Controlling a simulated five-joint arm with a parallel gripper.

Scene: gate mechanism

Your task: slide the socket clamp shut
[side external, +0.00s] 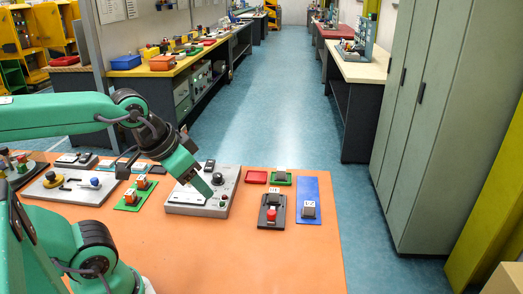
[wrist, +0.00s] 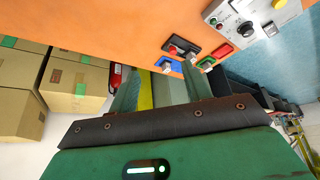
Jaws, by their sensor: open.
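A dark base (side external: 263,222) on the right part of the orange table carries a grey block (side external: 273,199) at its far end and a red block (side external: 271,215) nearer. It looks most like the socket clamp, but I cannot be sure. In the wrist view the dark base (wrist: 190,52) shows small, beyond the fingers. I cannot tell how far its sliding part stands from shut. My gripper (side external: 209,193) is above the grey control panel, left of the dark base. In the wrist view my gripper (wrist: 162,88) has its fingers apart with nothing between them.
A blue plate (side external: 307,188) with a grey block lies right of the dark base. A red tray (side external: 255,177) and a green plate (side external: 280,183) lie behind it. The grey control panel (side external: 180,203) is to the left. The table's front is clear.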

